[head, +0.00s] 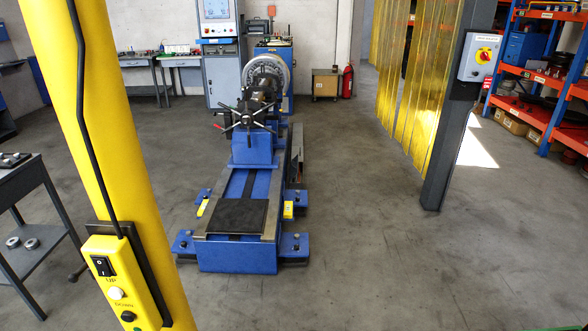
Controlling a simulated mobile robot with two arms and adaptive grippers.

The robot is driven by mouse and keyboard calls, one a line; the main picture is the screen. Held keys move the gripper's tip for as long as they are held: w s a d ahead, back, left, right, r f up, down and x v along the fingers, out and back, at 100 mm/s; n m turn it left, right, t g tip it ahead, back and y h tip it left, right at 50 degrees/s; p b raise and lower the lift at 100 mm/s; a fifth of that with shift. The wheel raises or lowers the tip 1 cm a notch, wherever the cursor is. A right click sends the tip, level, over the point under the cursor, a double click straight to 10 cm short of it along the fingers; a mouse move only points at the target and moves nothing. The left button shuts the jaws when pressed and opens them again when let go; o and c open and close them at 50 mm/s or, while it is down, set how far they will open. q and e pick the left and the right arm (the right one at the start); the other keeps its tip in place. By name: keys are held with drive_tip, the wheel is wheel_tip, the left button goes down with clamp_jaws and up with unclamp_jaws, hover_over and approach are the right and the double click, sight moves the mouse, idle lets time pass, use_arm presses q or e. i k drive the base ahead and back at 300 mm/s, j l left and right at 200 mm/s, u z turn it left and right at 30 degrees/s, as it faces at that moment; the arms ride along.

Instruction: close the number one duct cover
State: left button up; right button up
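I cannot make out a duct or a numbered duct cover in the head view. A blue balancing machine (237,258) stands in the middle of the floor. It has a long bed with two rails, a dark pad on the near end, and a spoked black handwheel (247,118) in front of a round grey metal disc (275,68). Neither of my grippers shows in this view.
A yellow post (115,130) with an up/down switch box (118,280) stands close at left, beside a dark cart. A dark pillar (440,160) carries a red-yellow switch at right. Yellow strip curtains and orange shelves stand behind it. The floor right of the machine is clear.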

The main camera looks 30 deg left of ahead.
sight(294, 164)
drive_tip(key=i+j+u, duration=0.2)
drive_tip(key=i+u, duration=0.15)
drive_tip(key=i, duration=0.25)
drive_tip(key=i+j, duration=0.1)
drive_tip(key=i, duration=0.4)
drive_tip(key=i+j+z, duration=0.1)
drive_tip(key=i, duration=0.4)
drive_tip(key=i+j, duration=0.1)
drive_tip(key=i, duration=0.35)
drive_tip(key=i+j+z, duration=0.1)
drive_tip(key=i, duration=0.95)
drive_tip(key=i+l+u, duration=0.1)
drive_tip(key=i, duration=0.45)
drive_tip(key=i+l+u, duration=0.1)
drive_tip(key=i, duration=0.45)
drive_tip(key=i+l, duration=0.25)
drive_tip(key=i, duration=0.3)
